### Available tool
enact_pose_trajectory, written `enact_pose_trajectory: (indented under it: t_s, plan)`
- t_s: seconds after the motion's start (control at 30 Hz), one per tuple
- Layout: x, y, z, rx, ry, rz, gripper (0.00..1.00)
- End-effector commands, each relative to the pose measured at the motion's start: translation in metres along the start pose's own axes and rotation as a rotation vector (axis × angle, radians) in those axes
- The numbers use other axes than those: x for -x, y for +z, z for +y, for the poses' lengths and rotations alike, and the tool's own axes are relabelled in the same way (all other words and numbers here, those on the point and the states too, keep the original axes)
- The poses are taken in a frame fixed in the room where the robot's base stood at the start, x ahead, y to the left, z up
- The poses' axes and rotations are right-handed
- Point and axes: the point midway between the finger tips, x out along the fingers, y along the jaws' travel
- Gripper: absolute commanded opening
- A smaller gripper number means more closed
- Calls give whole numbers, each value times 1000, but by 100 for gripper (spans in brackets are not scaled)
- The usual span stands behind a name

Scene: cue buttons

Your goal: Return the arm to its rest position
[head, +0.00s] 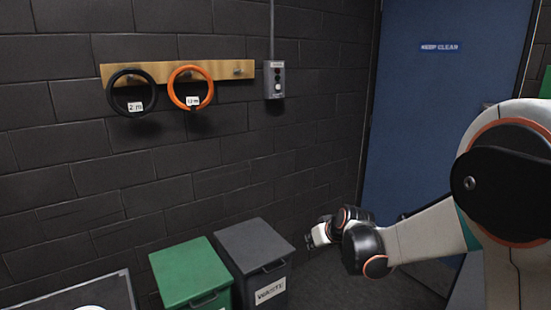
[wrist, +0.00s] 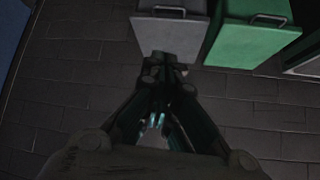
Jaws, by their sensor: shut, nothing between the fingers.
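My arm reaches in from the right side of the head view, bent at the elbow. My gripper (head: 312,240) is at its far end, near the right edge of the grey bin, and it is small there. In the wrist view my gripper (wrist: 165,62) points toward the grey bin, with its fingers together and nothing visible between them. I cannot tell from these views how far the fingertips are from the bin.
A grey bin (head: 254,245) with a label and a green bin (head: 190,270) stand by the dark block wall. A button box (head: 274,80) and a wooden rack (head: 232,90) with black and orange rings hang above. A blue door (head: 430,120) is behind my arm.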

Motion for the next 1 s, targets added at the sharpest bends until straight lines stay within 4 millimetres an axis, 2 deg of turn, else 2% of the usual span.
enact_pose_trajectory:
  t_s: [0.03,0.1,0.27,0.47,0.7,1.0]
  plan:
    - [21,1,-2,-9,9,-7,0]
    - [46,3,-5,-23,22,-17,0]
    - [101,14,-11,-55,51,-38,0]
    - [164,39,-21,-94,91,-63,0]
    - [229,81,-33,-142,141,-89,0]
    - [291,150,-46,-204,208,-116,0]
